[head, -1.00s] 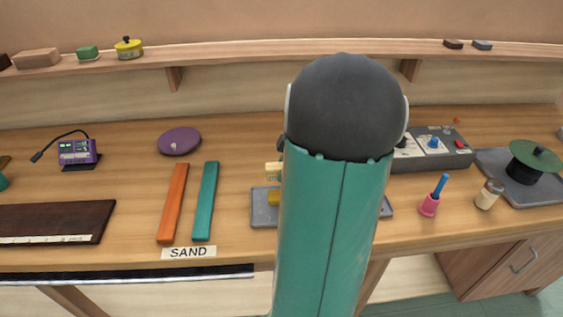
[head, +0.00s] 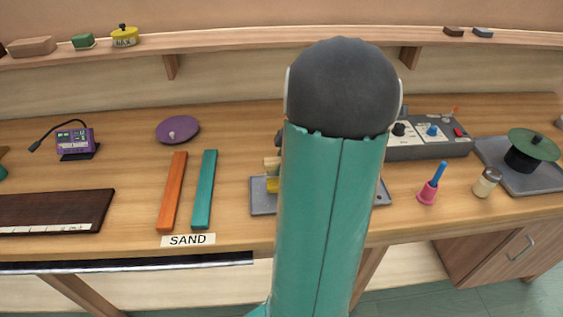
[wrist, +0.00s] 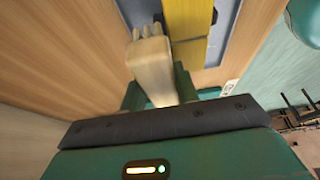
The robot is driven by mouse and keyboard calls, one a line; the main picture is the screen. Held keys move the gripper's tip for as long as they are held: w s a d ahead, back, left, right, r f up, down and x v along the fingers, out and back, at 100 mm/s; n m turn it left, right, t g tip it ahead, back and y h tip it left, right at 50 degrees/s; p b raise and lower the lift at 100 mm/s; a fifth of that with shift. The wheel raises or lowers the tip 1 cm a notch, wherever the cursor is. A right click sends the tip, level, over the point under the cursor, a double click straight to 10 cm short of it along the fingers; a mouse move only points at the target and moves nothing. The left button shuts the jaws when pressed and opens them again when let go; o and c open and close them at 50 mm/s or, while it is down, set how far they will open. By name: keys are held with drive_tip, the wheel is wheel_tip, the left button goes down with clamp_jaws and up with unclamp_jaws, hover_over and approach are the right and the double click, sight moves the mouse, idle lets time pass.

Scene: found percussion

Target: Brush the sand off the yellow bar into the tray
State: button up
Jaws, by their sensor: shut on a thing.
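The yellow bar (wrist: 187,25) lies on the grey tray (wrist: 228,22) in the wrist view. In the head view a small part of the yellow bar (head: 272,185) and the left end of the tray (head: 262,207) show beside my arm, which hides the rest. My gripper (wrist: 160,90) is shut on a pale wooden brush (wrist: 154,66). The brush's toothed end points at the bar's left side in the wrist view; I cannot tell whether it touches. I cannot make out sand on the bar.
A SAND label (head: 188,240) lies at the bench's front edge by an orange bar (head: 172,195) and a teal bar (head: 204,190). To the right are a pink cup (head: 428,192), a shaker (head: 486,183) and a grey control box (head: 430,140).

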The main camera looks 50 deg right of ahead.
drive_tip(key=shift+s+a, duration=1.1)
drive_tip(key=shift+a, duration=0.15)
drive_tip(key=shift+s+a, duration=1.05)
drive_tip(key=shift+a, duration=0.2)
drive_tip(key=shift+r, duration=2.55)
